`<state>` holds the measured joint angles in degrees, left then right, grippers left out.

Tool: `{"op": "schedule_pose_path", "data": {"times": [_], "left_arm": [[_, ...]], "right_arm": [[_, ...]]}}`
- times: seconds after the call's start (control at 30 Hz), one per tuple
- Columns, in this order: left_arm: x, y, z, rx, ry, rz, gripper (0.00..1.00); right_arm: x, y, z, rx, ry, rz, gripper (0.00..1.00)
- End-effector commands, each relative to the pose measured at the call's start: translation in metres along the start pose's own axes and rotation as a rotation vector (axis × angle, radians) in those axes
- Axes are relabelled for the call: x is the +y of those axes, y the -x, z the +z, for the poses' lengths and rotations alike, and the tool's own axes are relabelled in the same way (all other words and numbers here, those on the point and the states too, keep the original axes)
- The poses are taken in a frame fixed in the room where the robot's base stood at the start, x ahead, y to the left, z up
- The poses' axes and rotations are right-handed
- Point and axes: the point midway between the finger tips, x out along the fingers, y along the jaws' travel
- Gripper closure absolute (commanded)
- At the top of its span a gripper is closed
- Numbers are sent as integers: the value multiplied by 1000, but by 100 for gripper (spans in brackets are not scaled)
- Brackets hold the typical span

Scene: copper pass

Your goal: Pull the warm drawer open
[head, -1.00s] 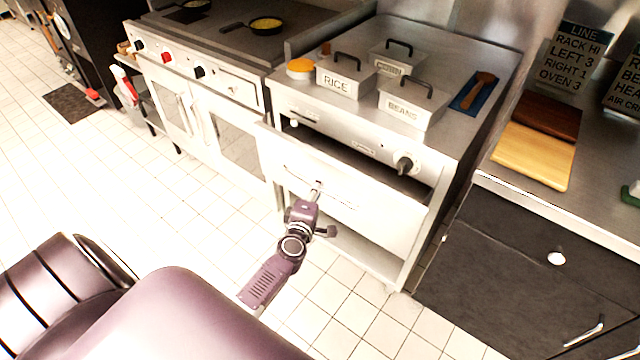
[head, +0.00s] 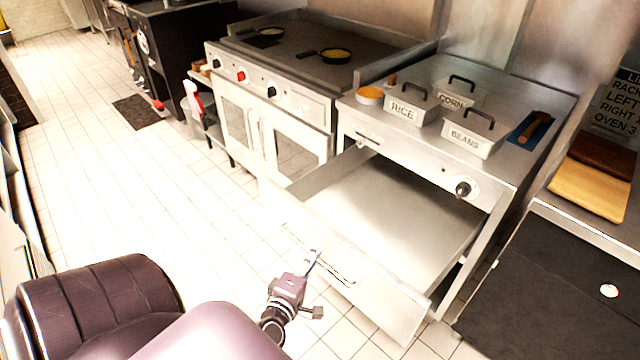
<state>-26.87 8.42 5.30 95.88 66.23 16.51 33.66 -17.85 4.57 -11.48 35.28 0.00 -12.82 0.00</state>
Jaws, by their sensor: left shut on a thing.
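The warm drawer (head: 375,292) is a wide white-metal drawer under the counter with the lidded tins. It stands well out from its cabinet, and its bare, empty-looking inside floor (head: 400,205) shows. A bar handle (head: 335,272) runs along its front. My left gripper (head: 311,262) is at the left part of this handle, shut on it. The fingertips are small in the picture and partly merge with the bright drawer front. My right gripper is not in the picture.
Tins marked rice (head: 407,111), corn (head: 459,95) and beans (head: 474,133) stand on the counter above the drawer. A range with pans (head: 336,56) is to the left. A dark cabinet (head: 540,285) is close on the right. Tiled floor (head: 140,200) is clear on the left.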

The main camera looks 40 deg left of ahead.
Motion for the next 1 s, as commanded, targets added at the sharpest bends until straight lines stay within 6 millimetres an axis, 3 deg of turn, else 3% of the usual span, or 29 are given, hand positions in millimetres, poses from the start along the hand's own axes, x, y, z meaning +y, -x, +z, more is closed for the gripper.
{"op": "schedule_pose_path", "data": {"times": [0.17, 0.43, 0.47, 0.63, 1.0], "left_arm": [[-2, 3, -1, -1, 0, -2, 100], [-1, 3, 0, -1, 0, -2, 100], [-1, 3, 0, -1, 0, -1, 89], [-1, 3, -1, -1, 0, -1, 71], [-1, 8, -1, -1, 0, 0, 71]], "right_arm": [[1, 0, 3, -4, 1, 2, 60], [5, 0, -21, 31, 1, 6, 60], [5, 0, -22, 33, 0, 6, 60], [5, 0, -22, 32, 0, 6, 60], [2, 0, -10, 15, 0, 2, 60]]}}
